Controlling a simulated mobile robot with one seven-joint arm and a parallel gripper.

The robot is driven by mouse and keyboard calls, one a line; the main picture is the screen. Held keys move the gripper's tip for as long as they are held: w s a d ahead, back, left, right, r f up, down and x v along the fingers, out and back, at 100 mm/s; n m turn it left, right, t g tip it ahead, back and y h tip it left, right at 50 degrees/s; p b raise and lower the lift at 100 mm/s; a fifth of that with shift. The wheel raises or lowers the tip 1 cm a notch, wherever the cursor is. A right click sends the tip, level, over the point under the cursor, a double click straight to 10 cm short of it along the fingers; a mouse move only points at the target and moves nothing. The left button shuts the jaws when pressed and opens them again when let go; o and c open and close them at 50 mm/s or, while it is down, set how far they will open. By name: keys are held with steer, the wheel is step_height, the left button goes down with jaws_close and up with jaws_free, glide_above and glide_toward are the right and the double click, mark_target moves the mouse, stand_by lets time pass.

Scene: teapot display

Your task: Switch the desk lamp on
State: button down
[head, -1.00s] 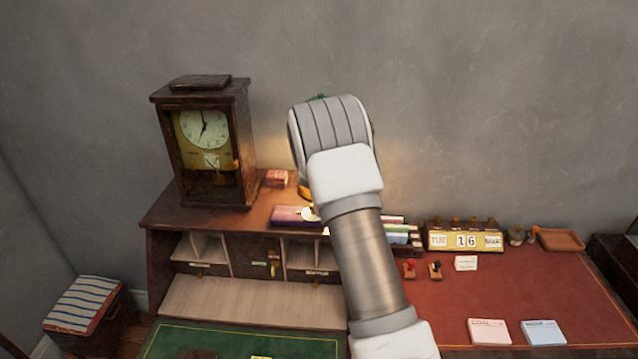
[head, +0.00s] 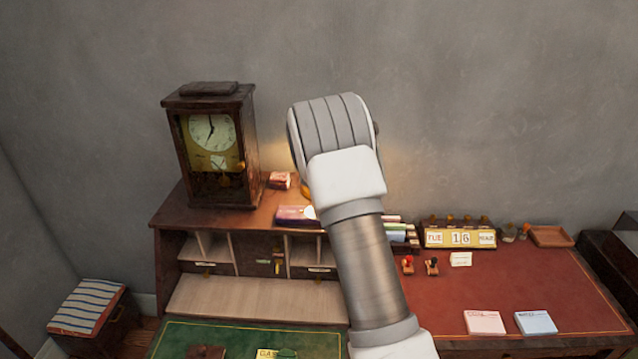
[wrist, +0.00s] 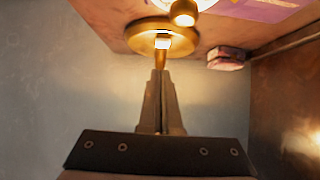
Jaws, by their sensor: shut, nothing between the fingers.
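The desk lamp shows in the wrist view as a round brass base (wrist: 138,38) and a small brass head (wrist: 184,14). Bright warm light shows beside the head, and the lamp looks lit. In the head view my arm hides most of the lamp; only a brass sliver and a bright spot show beside it. My gripper (wrist: 160,72) is shut and empty, its fingertips pointing at the lamp base. A small bright block lies between tips and base; I cannot tell whether it is a lamp part or whether the tips touch it. The head view hides my gripper behind my arm.
A tall wooden clock (head: 210,145) stands left on the desk's upper shelf. A small red box (head: 280,180) and a purple book (head: 293,216) lie near the lamp. A calendar block (head: 460,238) and stamps stand to the right.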

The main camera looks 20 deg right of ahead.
steer(key=shift+s+a+r, duration=0.2)
steer(key=shift+s+r, duration=0.15)
steer(key=shift+s, duration=0.1)
stand_by(0.3)
steer(key=s+a+r+n+g+y, duration=0.1)
steer(key=s+a+r+y, duration=0.1)
steer(key=s+a+r, duration=0.55)
steer(key=s+a+r+n+y, duration=0.1)
steer(key=s+a+r+y, duration=0.3)
steer(key=s+r, duration=0.65)
steer(key=s+a+n+g+h, duration=0.1)
steer(key=s+a, duration=0.1)
steer(key=s, duration=1.2)
steer(key=s+a+n+g, duration=0.1)
steer(key=s+a+g, duration=0.1)
steer(key=s, duration=1.3)
steer(key=shift+f+n+h, duration=0.25)
steer(key=shift+n+h, duration=0.05)
steer(key=shift+h, duration=0.1)
steer(key=shift+s, duration=0.1)
